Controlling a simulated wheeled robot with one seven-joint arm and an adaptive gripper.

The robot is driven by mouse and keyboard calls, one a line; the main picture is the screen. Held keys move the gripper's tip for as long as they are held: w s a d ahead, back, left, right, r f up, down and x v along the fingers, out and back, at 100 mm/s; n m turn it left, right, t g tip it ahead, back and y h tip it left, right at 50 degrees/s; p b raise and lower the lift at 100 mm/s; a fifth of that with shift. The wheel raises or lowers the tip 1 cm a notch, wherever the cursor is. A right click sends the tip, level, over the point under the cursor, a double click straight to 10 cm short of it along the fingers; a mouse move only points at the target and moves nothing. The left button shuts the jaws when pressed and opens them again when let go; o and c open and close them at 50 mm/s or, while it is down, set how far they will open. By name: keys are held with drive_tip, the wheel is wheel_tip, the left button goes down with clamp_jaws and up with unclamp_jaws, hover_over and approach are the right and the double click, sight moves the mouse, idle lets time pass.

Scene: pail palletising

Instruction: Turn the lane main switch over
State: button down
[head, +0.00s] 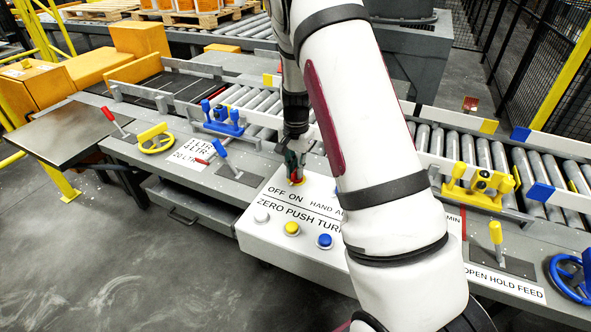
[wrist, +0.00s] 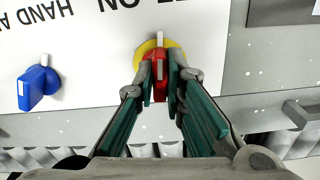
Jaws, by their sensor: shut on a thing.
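The main switch is a red knob (wrist: 160,82) with a white stripe, on a yellow round plate (wrist: 145,50) at the edge of a white panel. My gripper (wrist: 163,70) has its two green-padded fingers closed on either side of the red knob, which stands lengthwise up and down in the wrist view. In the head view my gripper (head: 294,160) points down onto the switch, behind the OFF ON lettering.
A blue knob (wrist: 38,88) sits beside the switch. White, yellow (head: 292,228) and blue (head: 325,240) buttons are on the panel's front. A blue-handled lever (head: 222,152) stands to the left. Roller conveyors (head: 480,152) run behind. My arm hides part of the panel.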

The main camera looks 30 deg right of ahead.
drive_tip(key=n, duration=0.4)
drive_tip(key=shift+n, duration=2.1)
drive_tip(key=c, duration=1.7)
unclamp_jaws()
drive_tip(key=shift+o, duration=0.2)
drive_tip(key=shift+r, duration=0.1)
wheel_tip(320, 180, up, 12)
